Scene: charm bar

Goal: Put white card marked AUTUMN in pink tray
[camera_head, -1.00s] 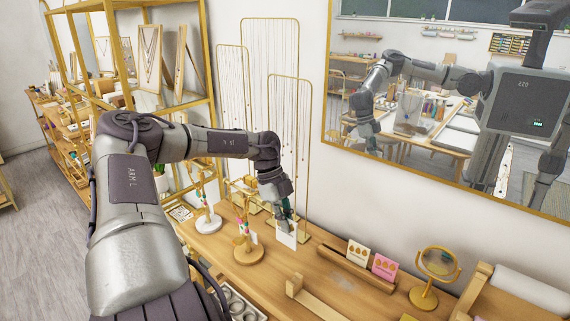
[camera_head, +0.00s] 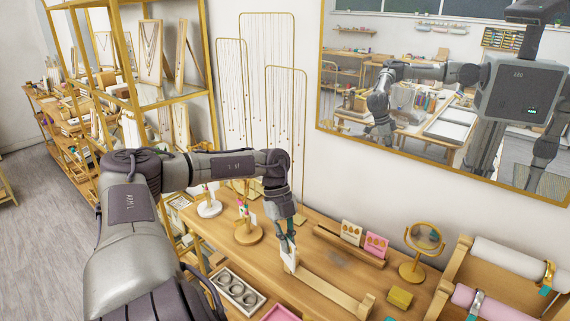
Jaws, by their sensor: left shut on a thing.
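My left gripper (camera_head: 287,243) is shut on a white card (camera_head: 290,259), which hangs upright below its fingertips. The card is over the table, at the left end of a long low wooden holder (camera_head: 328,288). I cannot tell whether it touches the holder, and its writing is too small to read. The rim of a pink tray (camera_head: 281,314) shows at the bottom edge of the view, in front of the card; most of the tray is cut off. My right gripper is not seen directly.
A wooden rail with an orange-marked white card (camera_head: 350,233) and a pink card (camera_head: 376,246) stands behind. A round mirror (camera_head: 424,238), a yellow block (camera_head: 400,297) and rolls (camera_head: 518,264) are at right. A ring tray (camera_head: 237,289) and jewellery stands (camera_head: 247,233) are at left.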

